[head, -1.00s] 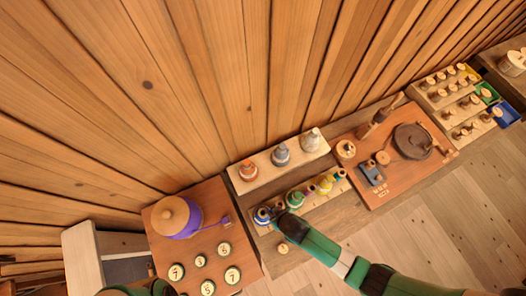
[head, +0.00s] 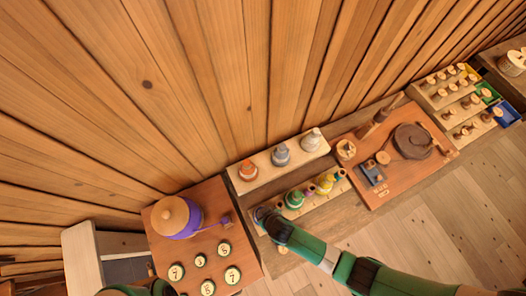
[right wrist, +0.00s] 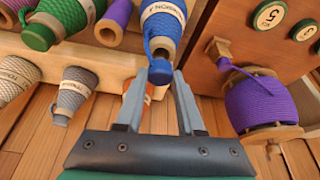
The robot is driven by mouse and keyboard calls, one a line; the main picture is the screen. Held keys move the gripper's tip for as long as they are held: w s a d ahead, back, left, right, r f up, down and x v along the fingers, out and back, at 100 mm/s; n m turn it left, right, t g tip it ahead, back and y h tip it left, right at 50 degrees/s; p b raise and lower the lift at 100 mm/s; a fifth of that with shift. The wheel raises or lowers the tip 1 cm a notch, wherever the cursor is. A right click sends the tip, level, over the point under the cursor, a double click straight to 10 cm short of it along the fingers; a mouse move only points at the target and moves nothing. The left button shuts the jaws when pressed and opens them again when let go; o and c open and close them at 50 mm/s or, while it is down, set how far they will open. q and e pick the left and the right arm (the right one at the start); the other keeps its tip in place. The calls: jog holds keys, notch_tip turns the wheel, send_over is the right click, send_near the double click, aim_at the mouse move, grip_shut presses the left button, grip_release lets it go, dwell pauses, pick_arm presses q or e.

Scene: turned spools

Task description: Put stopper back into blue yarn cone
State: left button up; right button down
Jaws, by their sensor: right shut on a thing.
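The blue yarn cone (right wrist: 163,27) stands in the rack in the right wrist view, its narrow end pointing toward my right gripper (right wrist: 162,76). That gripper is shut on the blue stopper (right wrist: 160,70), which sits between the fingertips at the cone's narrow end. A thin blue strap shows beside the cone and stopper. In the head view my right gripper (head: 262,213) is over the left end of the front rack and hides most of the blue cone. My left gripper is out of view.
A green cone (right wrist: 62,17) and a purple cone (right wrist: 113,20) stand beside the blue one. A purple spool (right wrist: 262,103) stands on the brown board with numbered discs.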

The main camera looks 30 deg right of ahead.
jog(key=shift+f, duration=0.15)
jog(key=shift+f+b, duration=1.05)
jog(key=shift+b, duration=0.05)
jog(key=shift+c, duration=0.2)
grip_release()
jog(key=shift+r, duration=0.1)
